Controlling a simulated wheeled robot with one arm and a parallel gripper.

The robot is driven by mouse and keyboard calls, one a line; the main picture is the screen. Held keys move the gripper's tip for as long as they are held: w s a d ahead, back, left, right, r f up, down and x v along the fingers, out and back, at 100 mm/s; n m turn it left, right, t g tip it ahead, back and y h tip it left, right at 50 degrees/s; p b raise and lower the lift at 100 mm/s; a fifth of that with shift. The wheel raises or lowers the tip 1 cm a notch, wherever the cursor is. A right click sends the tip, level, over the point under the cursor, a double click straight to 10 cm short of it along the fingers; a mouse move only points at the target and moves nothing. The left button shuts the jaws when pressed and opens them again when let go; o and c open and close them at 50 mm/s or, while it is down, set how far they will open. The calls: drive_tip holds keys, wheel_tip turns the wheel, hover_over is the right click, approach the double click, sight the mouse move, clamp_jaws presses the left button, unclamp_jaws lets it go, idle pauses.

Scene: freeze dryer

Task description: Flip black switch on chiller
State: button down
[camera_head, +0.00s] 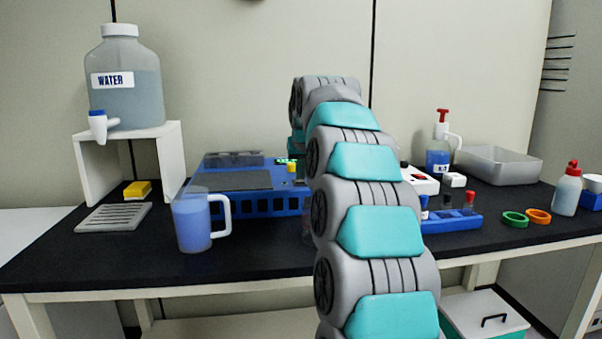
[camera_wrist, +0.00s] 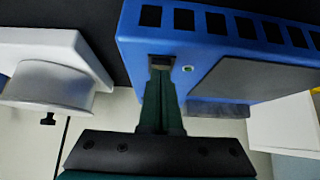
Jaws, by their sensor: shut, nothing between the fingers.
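The chiller is the blue box (camera_head: 262,204) with a grey top panel, on the black bench left of my arm. It also fills the upper right of the wrist view (camera_wrist: 222,62). A small black switch (camera_wrist: 162,61) sits at its edge there, beside a small green light (camera_wrist: 187,69). My gripper (camera_wrist: 161,74) is shut and empty, with its fingertips right at the switch. I cannot tell whether they touch it or which way the switch is set. In the head view my arm hides the gripper and the switch.
A blue-filled jug (camera_head: 192,224) stands in front of the chiller's left end. A water tank (camera_head: 127,85) rests on a white stand (camera_head: 168,160) at the left. A white device (camera_wrist: 48,60) is close beside my gripper. A blue rack (camera_head: 455,222) is right of my arm.

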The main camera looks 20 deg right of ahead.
drive_tip(key=shift+s+f+t+b, duration=0.3)
drive_tip(key=shift+f+b, duration=0.45)
drive_tip(key=shift+b, duration=0.45)
drive_tip(key=shift+w+r+p, duration=0.15)
drive_tip(key=shift+r+p, duration=0.25)
drive_tip(key=shift+p, duration=0.05)
drive_tip(key=shift+r, duration=0.1)
drive_tip(key=shift+r+p, duration=0.45)
drive_tip(key=shift+r, duration=0.3)
